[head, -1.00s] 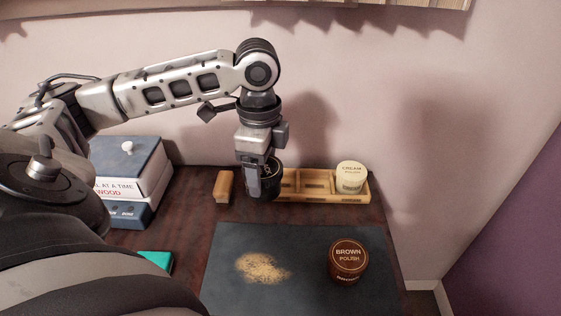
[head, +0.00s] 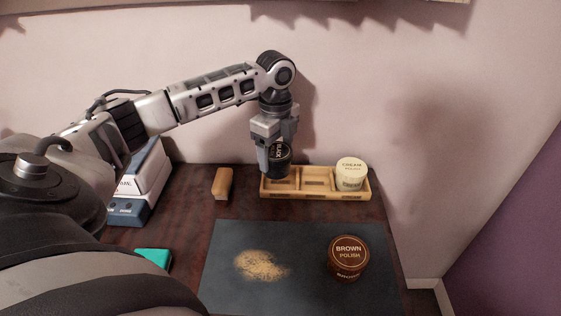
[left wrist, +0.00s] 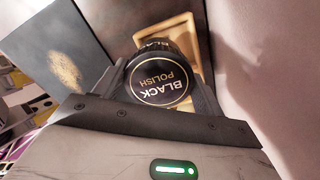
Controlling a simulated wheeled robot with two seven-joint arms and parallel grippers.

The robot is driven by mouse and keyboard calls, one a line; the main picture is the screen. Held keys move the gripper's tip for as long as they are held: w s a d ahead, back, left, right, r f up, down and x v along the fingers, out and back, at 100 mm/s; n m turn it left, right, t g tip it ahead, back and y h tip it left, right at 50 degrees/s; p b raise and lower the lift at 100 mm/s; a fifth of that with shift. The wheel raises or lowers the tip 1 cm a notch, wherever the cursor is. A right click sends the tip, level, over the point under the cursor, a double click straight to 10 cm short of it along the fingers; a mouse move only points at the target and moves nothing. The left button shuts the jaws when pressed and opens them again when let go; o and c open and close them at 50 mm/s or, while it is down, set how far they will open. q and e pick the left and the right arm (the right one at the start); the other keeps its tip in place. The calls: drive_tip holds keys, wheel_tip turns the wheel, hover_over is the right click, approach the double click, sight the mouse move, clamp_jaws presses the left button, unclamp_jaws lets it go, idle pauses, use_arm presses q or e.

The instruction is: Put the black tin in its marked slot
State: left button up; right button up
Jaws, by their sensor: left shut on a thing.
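The black tin (head: 281,163) is held in my left gripper (head: 277,160), over the left compartment of the wooden rack (head: 318,194). In the left wrist view the tin's lid (left wrist: 161,80) reads BLACK POLISH and sits between the fingers, with part of the rack (left wrist: 165,32) behind it. The tin looks upright or slightly tilted. I cannot tell if its bottom touches the rack. The rack's middle compartment is empty, and the cream polish tin (head: 351,174) stands in the right one. My right gripper is not in view.
The brown polish tin (head: 348,257) stands on a dark mat (head: 306,236) beside a patch of tan crumbs (head: 261,264). A wooden block (head: 222,184) lies left of the rack. A box (head: 140,183) and a teal item (head: 153,258) are farther left.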

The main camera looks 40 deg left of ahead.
sight(281, 145)
use_arm(q)
drive_tip(key=w+f, duration=0.2)
drive_tip(key=shift+w+a+f, duration=0.1)
drive_tip(key=shift+a+f, duration=0.1)
drive_tip(key=shift+f, duration=0.1)
wheel_tip(281, 145, down, 3)
drive_tip(key=shift+r, duration=0.1)
drive_tip(key=o, duration=1.1)
drive_tip(key=shift+f, duration=0.2)
wheel_tip(281, 145, up, 12)
drive_tip(key=shift+r, duration=0.2)
